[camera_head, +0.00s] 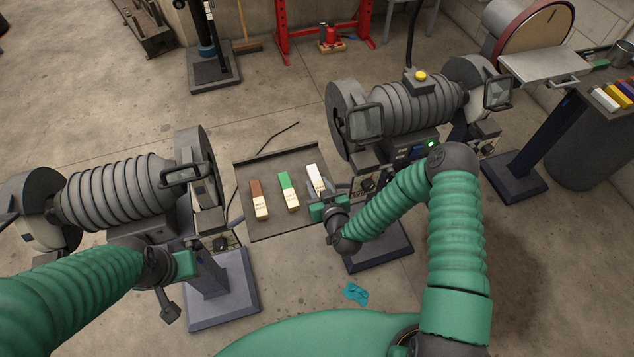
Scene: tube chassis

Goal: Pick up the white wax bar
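The white wax bar (314,174) lies at the right of a grey tray (295,229), its near end wrapped in a pale label. My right gripper (326,195) is at the near end of this bar. Its fingers look spread, one to either side of the bar, and I cannot tell whether they touch it. A green bar (285,181) and a brown bar (256,188) lie to the left on the same tray. My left gripper (177,287) is at the lower left, away from the tray; its finger opening is unclear.
A teal cloth (355,293) lies on the floor. More coloured bars (607,98) lie on a drum at the far right.

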